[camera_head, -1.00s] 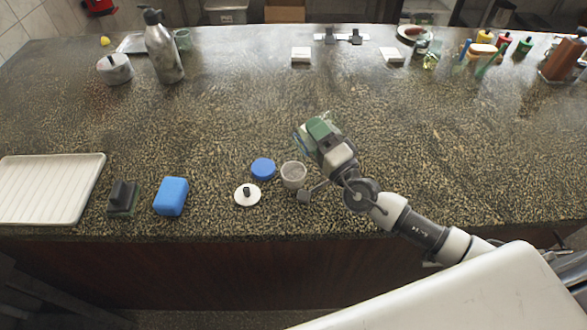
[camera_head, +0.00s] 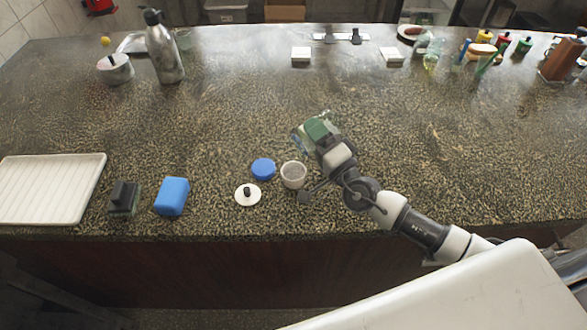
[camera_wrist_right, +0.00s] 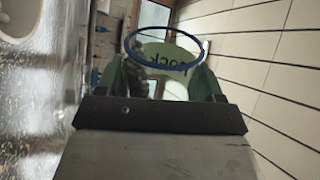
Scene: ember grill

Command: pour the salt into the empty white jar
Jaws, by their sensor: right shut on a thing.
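My right gripper (camera_head: 321,134) is shut on a clear salt container (camera_head: 302,141), held above the counter just right of and beyond the white jar. In the right wrist view the container (camera_wrist_right: 168,62) shows an open blue rim, a label partly reading "rock" and pale grains along one side. It looks tilted. The white jar (camera_head: 293,176) stands upright and open on the counter; its inside looks grey and I cannot tell its contents. A white jar-like rim (camera_wrist_right: 18,14) shows at the wrist view's top left corner. My left gripper is not in view.
A blue lid (camera_head: 263,169) and a white lid with a dark knob (camera_head: 247,195) lie left of the jar. Farther left are a blue block (camera_head: 171,197), a dark-handled block (camera_head: 123,198) and a white tray (camera_head: 52,188). The counter middle is clear.

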